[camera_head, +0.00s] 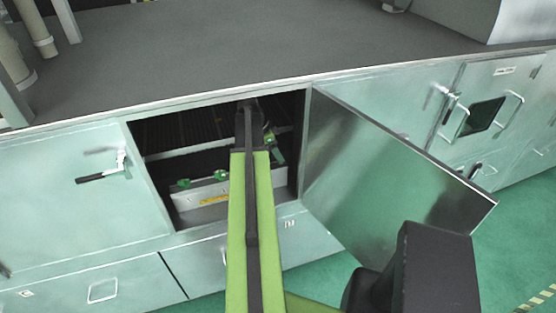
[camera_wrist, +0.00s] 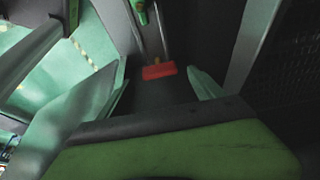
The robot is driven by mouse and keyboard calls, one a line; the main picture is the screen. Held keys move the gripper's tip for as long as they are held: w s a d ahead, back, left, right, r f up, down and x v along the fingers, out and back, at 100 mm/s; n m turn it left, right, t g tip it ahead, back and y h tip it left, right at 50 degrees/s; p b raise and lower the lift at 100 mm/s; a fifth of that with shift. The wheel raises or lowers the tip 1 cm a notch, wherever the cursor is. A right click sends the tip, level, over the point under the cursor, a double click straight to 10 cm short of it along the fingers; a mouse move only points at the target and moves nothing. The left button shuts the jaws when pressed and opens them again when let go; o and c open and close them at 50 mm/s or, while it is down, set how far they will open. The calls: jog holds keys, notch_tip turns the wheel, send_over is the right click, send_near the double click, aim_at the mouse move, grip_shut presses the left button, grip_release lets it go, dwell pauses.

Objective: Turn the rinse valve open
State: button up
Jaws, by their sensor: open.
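A red handle (camera_wrist: 158,71), apparently the rinse valve's, shows in the wrist view with a small yellow part just above it. My gripper (camera_wrist: 157,78) is open, with one pale finger on each side of the handle in the picture and visible gaps. I cannot tell whether the handle lies between the fingers in depth or beyond them. In the head view my arm reaches into an open compartment (camera_head: 180,135) of the pale green cabinet. There my gripper's fingertips and the red handle are hidden behind the arm.
The metal door (camera_head: 385,180) stands swung open on the compartment's right. Several green fittings (camera_head: 221,176) sit on a light bar inside, left of and beyond my arm. A green fitting (camera_wrist: 140,10) is above the handle. A dark top surface (camera_head: 250,50) lies above the opening.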

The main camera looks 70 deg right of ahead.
jog(key=shift+b+x, duration=0.5)
jog(key=shift+x, duration=0.65)
jog(key=shift+f, duration=0.25)
jog(key=shift+r, duration=0.1)
